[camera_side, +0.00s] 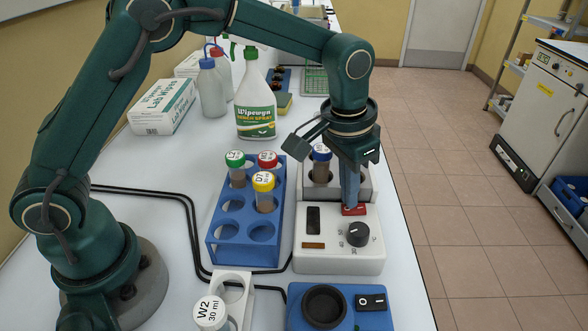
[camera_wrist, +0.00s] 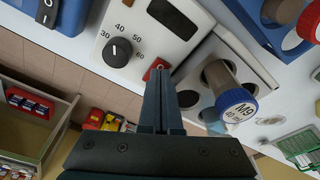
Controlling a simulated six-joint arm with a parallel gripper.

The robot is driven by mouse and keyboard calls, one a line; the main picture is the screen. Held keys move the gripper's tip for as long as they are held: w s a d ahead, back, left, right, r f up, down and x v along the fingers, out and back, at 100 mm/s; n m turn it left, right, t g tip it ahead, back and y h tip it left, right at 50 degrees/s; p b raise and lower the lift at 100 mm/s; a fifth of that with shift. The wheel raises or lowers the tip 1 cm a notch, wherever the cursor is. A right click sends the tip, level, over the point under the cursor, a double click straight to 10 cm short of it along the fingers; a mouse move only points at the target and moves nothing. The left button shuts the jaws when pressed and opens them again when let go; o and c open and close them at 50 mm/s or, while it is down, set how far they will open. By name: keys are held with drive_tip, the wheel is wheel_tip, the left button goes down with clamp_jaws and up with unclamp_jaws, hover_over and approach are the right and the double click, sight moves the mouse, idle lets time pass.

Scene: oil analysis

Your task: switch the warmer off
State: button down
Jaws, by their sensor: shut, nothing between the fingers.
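The warmer (camera_side: 312,262) is a white box with a black dial (camera_side: 358,234), a dark display window (camera_side: 313,220) and a red rocker switch (camera_side: 360,210). A grey block behind its panel holds a blue-capped tube (camera_side: 320,153), labelled M9 in the wrist view (camera_wrist: 238,106). My gripper (camera_side: 351,204) is shut and empty, pointing down with its tips at the red switch. In the wrist view the fingertips (camera_wrist: 161,72) partly cover the red switch (camera_wrist: 157,65). I cannot tell whether they touch it or which way the rocker is tipped.
A blue rack (camera_side: 228,256) with capped tubes stands left of the warmer. A blue device (camera_side: 340,318) with a black switch sits in front. A spray bottle (camera_side: 256,100) and wipes box (camera_side: 163,106) stand behind. The bench edge is close on the right.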

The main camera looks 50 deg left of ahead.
wheel_tip(320, 180, up, 6)
drive_tip(key=shift+r, duration=0.15)
idle(0.6)
wheel_tip(320, 180, up, 7)
drive_tip(key=n+t, duration=0.1)
drive_tip(key=t, duration=0.1)
hover_over(346, 208)
drive_tip(key=s+a, duration=0.2)
drive_tip(key=a, duration=0.2)
drive_tip(key=s+a+r+n, duration=0.1)
drive_tip(key=s+a+r, duration=0.2)
drive_tip(key=s+a, duration=0.15)
drive_tip(key=s+a+f+n+t, duration=0.1)
drive_tip(key=s+a+f, duration=0.1)
drive_tip(key=s+f, duration=0.6)
drive_tip(key=s, duration=0.3)
drive_tip(key=shift+s+a+t, duration=0.35)
drive_tip(key=shift+s+t, duration=0.05)
drive_tip(key=c, duration=1.5)
unclamp_jaws()
drive_tip(key=shift+c, duration=0.2)
